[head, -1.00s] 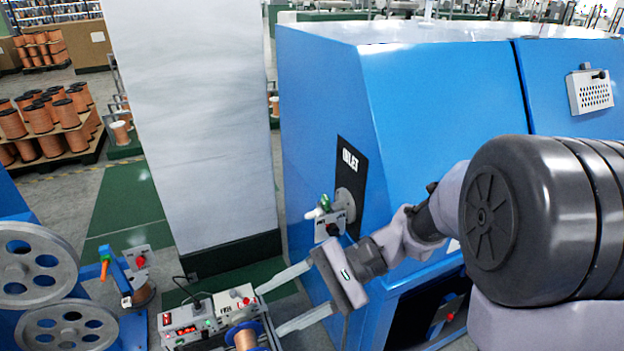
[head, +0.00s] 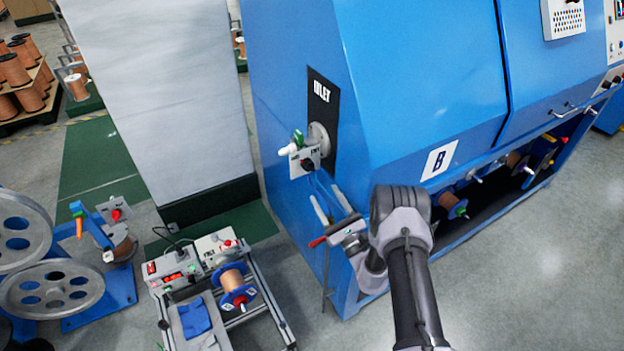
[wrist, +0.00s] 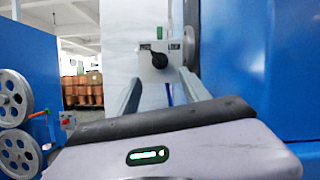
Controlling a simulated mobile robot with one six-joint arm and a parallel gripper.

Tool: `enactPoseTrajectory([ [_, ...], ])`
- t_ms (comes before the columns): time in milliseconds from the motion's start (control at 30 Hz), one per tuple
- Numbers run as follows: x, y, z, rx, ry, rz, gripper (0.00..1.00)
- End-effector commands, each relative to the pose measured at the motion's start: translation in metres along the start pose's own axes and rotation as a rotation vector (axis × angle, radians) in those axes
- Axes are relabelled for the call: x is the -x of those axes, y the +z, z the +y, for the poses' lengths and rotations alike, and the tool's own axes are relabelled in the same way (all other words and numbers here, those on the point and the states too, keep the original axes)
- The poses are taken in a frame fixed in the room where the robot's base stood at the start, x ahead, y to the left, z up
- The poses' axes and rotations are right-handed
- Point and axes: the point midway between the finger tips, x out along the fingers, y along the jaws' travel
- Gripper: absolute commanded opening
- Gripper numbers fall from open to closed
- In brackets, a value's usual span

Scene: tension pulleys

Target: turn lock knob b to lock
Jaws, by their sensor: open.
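The lock knob (head: 308,165) is a black knob on a small white plate (head: 297,170) beside the INLET panel on the blue machine. In the wrist view the knob (wrist: 158,61) sits mid-plate, below two small labels; the right one appears to read LOCK. Its pointer angle is hard to tell. No letter b shows on the plate itself. My gripper (head: 325,193) is open and empty, a little below the knob. In the wrist view its fingers (wrist: 160,82) point toward the plate, one either side of the knob, apparently short of it.
A green and white fitting (head: 292,146) sits above the plate. The blue machine (head: 400,100) stands close on the right, marked B. A red-handled lever (head: 317,242) is near my wrist. A control box (head: 185,275) and copper spool (head: 232,280) stand below left. A grey pillar (head: 150,90) is behind.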

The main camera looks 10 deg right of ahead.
Motion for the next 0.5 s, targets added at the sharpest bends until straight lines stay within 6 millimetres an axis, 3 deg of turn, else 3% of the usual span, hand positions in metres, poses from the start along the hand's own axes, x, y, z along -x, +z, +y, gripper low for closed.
enactPoseTrajectory([
  [100, -0.032, 0.000, 0.001, 0.002, 0.003, -0.003, 0.55],
  [300, -0.074, 0.000, 0.001, 0.001, 0.001, -0.003, 0.55],
  [500, -0.090, 0.001, 0.000, -0.001, 0.001, 0.001, 0.55],
])
